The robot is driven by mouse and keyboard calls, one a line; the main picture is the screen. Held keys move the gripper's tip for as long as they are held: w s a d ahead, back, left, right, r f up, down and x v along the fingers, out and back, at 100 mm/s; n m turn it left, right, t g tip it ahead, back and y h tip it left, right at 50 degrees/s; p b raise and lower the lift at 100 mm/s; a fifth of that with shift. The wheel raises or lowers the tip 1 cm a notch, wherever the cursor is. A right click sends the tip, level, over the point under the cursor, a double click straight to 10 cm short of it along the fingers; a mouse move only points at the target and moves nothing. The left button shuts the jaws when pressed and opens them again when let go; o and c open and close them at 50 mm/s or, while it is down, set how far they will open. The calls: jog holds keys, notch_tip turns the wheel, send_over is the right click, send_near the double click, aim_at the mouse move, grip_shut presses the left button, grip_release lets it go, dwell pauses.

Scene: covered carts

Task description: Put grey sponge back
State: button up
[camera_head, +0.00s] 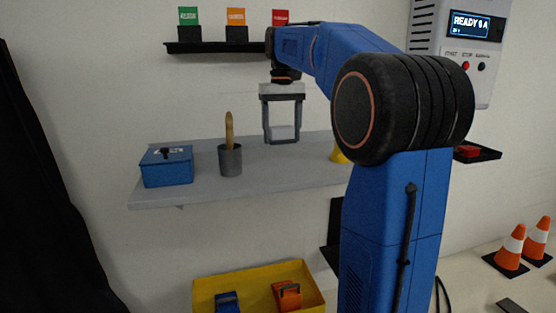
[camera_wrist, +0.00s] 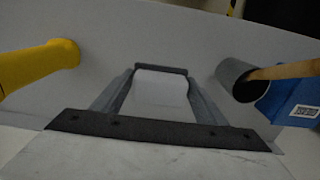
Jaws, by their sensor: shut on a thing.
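The grey sponge (camera_head: 284,132) is a pale grey block between the fingertips of my gripper (camera_head: 282,136), which points straight down over the grey shelf (camera_head: 270,178). My gripper is shut on the sponge. The wrist view shows the sponge (camera_wrist: 160,92) framed by both fingers, with the shelf's pale surface around it. The sponge is low, at or just above the shelf top; I cannot tell whether it touches.
A grey cup (camera_head: 231,161) with a wooden-handled tool and a blue box (camera_head: 166,168) stand to the left. A yellow object (camera_head: 339,154) is to the right, partly behind my arm. A yellow crate (camera_head: 258,278) is below. A dark rack (camera_head: 222,46) hangs above.

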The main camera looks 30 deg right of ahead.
aim_at(282, 127)
jog(key=shift+f, duration=3.9)
jog(key=shift+f, duration=0.15)
jog(key=o, duration=1.4)
notch_tip(282, 127, up, 12)
jog(key=shift+r, duration=0.15)
jog(key=s+a+f+n+t, duration=0.1)
jog(key=s+a+f, duration=0.4)
jog(key=s+f, duration=0.5)
jog(key=s+a+f+n+t, duration=0.1)
jog(key=s+a+f+t, duration=0.1)
jog(key=s+a+f, duration=0.3)
jog(key=s+a+f+n+t, duration=0.1)
jog(key=s+a+f, duration=0.4)
jog(key=s+f, duration=0.9)
jog(key=shift+s+a+f+t, duration=0.3)
jog(key=shift+s+a+t, duration=0.1)
jog(key=shift+s, duration=0.15)
